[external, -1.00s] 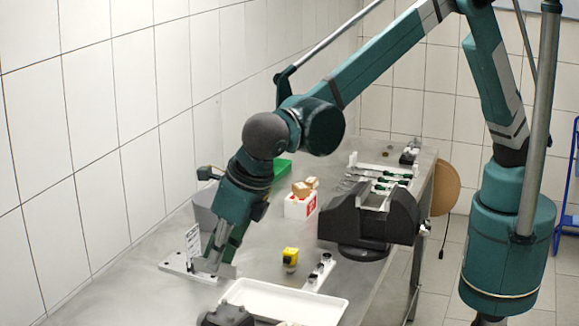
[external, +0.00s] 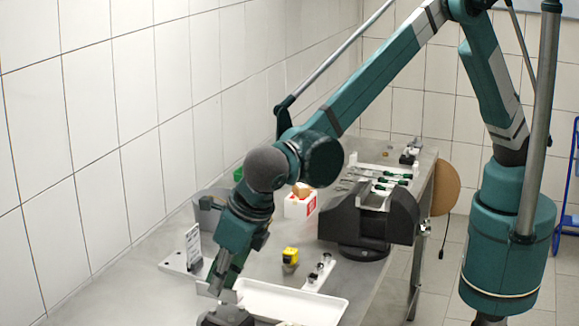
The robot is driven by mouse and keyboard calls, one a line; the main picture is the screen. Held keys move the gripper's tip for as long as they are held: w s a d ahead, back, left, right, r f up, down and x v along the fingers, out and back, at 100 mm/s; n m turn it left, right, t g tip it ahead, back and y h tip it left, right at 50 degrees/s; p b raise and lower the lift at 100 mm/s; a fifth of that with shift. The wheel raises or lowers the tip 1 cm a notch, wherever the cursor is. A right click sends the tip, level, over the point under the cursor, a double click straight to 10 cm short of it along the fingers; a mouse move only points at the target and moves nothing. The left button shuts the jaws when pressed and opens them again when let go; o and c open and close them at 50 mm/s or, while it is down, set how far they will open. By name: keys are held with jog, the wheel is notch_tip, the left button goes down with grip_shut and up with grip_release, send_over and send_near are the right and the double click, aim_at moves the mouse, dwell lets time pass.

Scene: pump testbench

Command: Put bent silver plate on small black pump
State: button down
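My gripper (external: 222,288) points down just above a small dark object at the bottom edge, which looks like the small black pump (external: 226,317). The pump is partly cut off by the frame. A light grey, flat piece (external: 206,290) shows at my fingertips and may be the bent silver plate. It is too small to tell its shape or whether the fingers grip it. Whether the gripper touches the pump is unclear.
A white tray (external: 300,306) lies right of my gripper. A metal base plate with an upright card (external: 193,246) is behind it to the left.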

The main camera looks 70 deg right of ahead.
aim_at(220, 299)
jog(key=shift+f, duration=1.9)
jog(key=shift+f, duration=0.15)
jog(key=c, duration=2.7)
grip_release()
jog(key=shift+o, duration=0.2)
jog(key=shift+r, duration=0.2)
jog(key=v, duration=1.2)
jog(key=shift+s, duration=0.1)
